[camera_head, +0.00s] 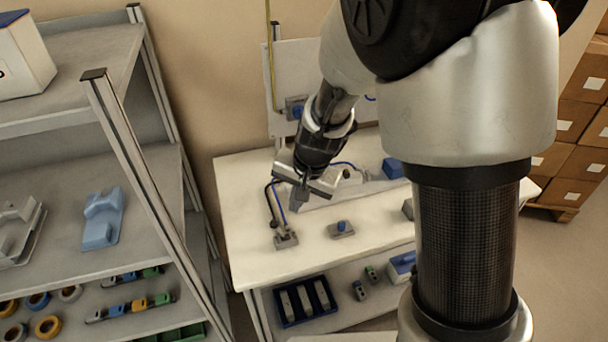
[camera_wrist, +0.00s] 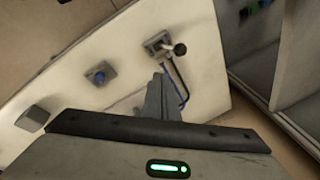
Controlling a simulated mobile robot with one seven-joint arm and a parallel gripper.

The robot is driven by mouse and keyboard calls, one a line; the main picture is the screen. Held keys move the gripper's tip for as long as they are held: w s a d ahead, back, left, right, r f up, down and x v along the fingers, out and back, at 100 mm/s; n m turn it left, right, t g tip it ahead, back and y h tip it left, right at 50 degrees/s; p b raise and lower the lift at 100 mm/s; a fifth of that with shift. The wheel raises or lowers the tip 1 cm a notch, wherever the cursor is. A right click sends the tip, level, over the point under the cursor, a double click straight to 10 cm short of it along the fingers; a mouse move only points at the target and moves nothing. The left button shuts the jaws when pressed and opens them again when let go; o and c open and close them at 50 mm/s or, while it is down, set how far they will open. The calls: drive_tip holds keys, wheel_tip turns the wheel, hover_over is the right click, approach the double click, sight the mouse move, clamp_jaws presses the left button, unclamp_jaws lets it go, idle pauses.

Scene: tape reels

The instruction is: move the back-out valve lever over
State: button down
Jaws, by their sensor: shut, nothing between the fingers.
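The valve (camera_head: 286,239) is a small grey block near the front left of the white workbench, with a blue and a dark hose running from it. In the wrist view the valve (camera_wrist: 157,43) shows at upper middle, its short lever ending in a black knob (camera_wrist: 180,49) to the right. My gripper (camera_head: 297,203) points down above the bench, behind the valve in the head view. Its fingers (camera_wrist: 160,82) are shut and empty, and appear just short of the valve in the wrist view. I see no contact with the lever. The lever's exact tilt is unclear.
A grey block with a blue knob (camera_head: 341,229) sits right of the valve; it also shows in the wrist view (camera_wrist: 99,74). Another grey block (camera_head: 408,209) is farther right. A grey shelf rack (camera_head: 150,180) stands close left. The bench front between blocks is clear.

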drive_tip(key=p+v, duration=0.1)
drive_tip(key=v, duration=1.3)
drive_tip(key=shift+p, duration=0.3)
drive_tip(key=shift+d, duration=0.1)
drive_tip(key=s+d+r+n+t+h, duration=0.1)
drive_tip(key=s+d+r+n, duration=0.1)
drive_tip(key=s+d+r, duration=0.2)
drive_tip(key=s+d+r+n+t+h, duration=0.1)
drive_tip(key=s+d+r, duration=0.4)
drive_tip(key=s, duration=0.6)
drive_tip(key=shift+s+d+n+t, duration=0.25)
drive_tip(key=shift+d+n+t, duration=0.35)
drive_tip(key=shift+d, duration=0.5)
